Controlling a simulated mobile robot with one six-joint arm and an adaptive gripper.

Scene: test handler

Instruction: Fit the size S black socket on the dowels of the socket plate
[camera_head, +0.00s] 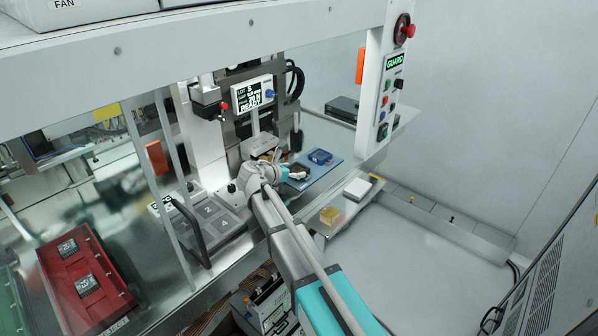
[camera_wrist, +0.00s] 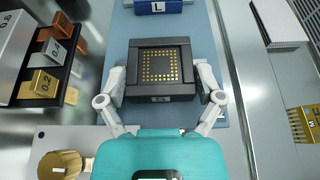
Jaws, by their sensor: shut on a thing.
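A black square socket (camera_wrist: 160,91) with a grid of gold contacts sits between my gripper's (camera_wrist: 163,80) two grey fingers in the wrist view. The fingers are shut on its left and right sides. A small label on its near edge is too small to read. It is over a blue mat (camera_wrist: 205,30); I cannot tell whether it touches the mat. In the head view my gripper (camera_head: 284,172) is at the mat, with the dark socket (camera_head: 298,174) partly hidden. I cannot make out the socket plate or its dowels.
A blue block marked L (camera_wrist: 158,6) lies just beyond the socket. A dark tray (camera_wrist: 70,97) with blocks marked 0.2 and 0.4 is at left, above a brass knob (camera_wrist: 60,165).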

